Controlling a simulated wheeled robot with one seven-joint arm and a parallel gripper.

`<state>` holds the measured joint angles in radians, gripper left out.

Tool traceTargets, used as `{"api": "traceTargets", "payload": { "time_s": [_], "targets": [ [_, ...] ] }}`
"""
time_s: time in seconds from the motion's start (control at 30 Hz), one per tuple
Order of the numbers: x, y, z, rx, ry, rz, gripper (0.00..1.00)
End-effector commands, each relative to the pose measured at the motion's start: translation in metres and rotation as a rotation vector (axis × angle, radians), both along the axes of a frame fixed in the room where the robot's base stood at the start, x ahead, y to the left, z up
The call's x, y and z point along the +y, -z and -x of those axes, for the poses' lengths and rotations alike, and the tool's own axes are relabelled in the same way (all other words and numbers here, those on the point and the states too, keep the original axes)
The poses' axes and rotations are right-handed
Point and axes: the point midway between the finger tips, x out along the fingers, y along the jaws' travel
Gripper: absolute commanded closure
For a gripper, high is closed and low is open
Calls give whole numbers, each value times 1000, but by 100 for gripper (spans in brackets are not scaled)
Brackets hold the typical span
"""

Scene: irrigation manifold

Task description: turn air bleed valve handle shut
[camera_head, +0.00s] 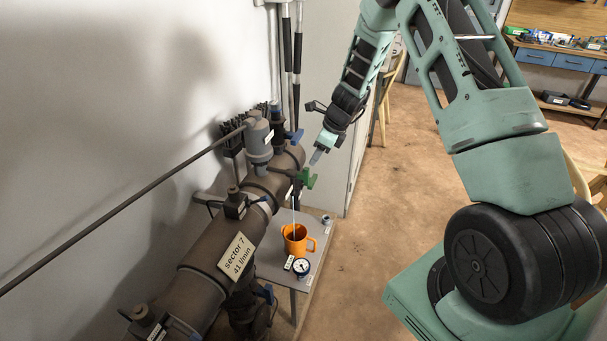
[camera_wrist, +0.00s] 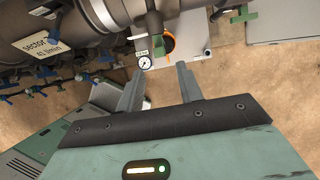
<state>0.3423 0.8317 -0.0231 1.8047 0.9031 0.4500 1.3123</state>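A green handle (camera_head: 307,177) sits on the side of the large brown pipe (camera_head: 215,245) in the head view. A blue handle (camera_head: 295,135) stands behind it, higher on the manifold. I cannot tell from any label which one is the air bleed valve handle. My gripper (camera_head: 315,158) is just above the green handle in the head view; whether they touch is unclear. In the wrist view my gripper (camera_wrist: 158,88) has its two fingers apart with nothing held between them.
An orange mug (camera_head: 297,239) and a round gauge (camera_head: 301,267) stand on a small grey table (camera_head: 273,264) below the handles. A sign reading sector 7 (camera_head: 237,255) is on the pipe. A long thin rod (camera_head: 120,208) crosses above the pipe. Open floor (camera_head: 390,220) lies right.

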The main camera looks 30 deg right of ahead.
Motion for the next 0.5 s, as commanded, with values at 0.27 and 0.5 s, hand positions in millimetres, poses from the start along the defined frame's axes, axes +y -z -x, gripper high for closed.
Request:
{"api": "traceTargets", "payload": {
  "time_s": [0.27,0.5],
  "targets": [
    [14,51,-16,3,0,-2,64],
    [22,84,-28,1,-2,0,64]
  ]
}}
